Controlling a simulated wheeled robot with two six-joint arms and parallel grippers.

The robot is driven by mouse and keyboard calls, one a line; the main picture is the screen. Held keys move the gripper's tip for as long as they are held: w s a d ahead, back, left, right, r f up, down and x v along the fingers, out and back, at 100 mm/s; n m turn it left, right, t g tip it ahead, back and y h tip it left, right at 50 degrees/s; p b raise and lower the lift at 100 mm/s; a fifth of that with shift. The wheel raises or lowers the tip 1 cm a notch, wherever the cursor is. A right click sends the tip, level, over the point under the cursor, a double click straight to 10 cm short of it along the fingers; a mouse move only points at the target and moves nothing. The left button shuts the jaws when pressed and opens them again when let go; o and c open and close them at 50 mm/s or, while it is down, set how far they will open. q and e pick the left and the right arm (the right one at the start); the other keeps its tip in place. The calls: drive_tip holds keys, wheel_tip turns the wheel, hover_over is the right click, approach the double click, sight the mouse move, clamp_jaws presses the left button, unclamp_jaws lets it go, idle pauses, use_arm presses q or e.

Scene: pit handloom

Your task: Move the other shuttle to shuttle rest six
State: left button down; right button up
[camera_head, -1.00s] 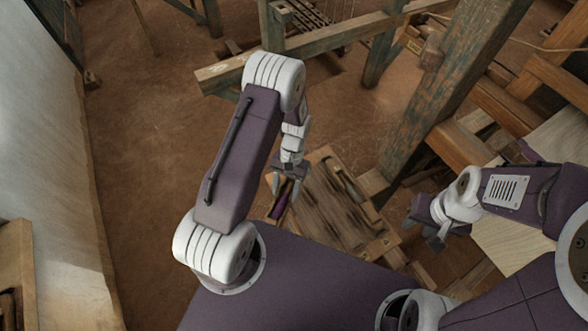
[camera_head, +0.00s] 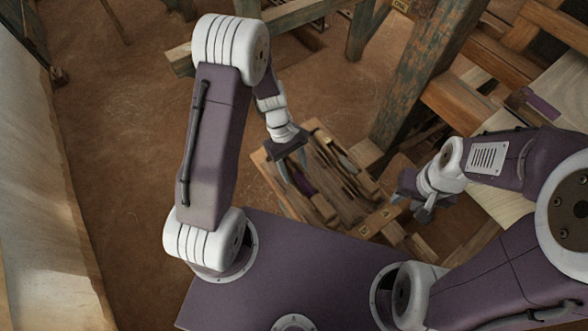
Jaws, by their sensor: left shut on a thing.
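My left gripper (camera_head: 296,170) is over the left part of a low wooden board (camera_head: 345,205). It is shut on a shuttle with purple in it (camera_head: 306,184), which its fingers partly cover. I cannot tell whether that shuttle touches the board. Another slim shuttle-like piece (camera_head: 347,163) lies near the board's upper right edge. My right gripper (camera_head: 412,204) is to the right of the board, looks open, and shows nothing between its fingers. I cannot make out numbers on the rests.
A worn greenish timber post (camera_head: 408,85) stands behind the board on the right. Loom beams (camera_head: 468,103) and a pale cloth (camera_head: 500,195) lie to the right. A purple strip (camera_head: 541,105) shows there. Bare earth floor (camera_head: 110,150) is open on the left.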

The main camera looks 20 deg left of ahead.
use_arm(q)
drive_tip(key=shift+f+b, duration=2.55)
drive_tip(key=shift+f, duration=0.05)
drive_tip(key=shift+f+b, duration=1)
drive_tip(key=shift+f, duration=0.7)
drive_tip(key=c, duration=0.5)
unclamp_jaws()
drive_tip(key=shift+r, duration=0.15)
wheel_tip(320, 180, up, 8)
drive_tip(key=p, duration=0.8)
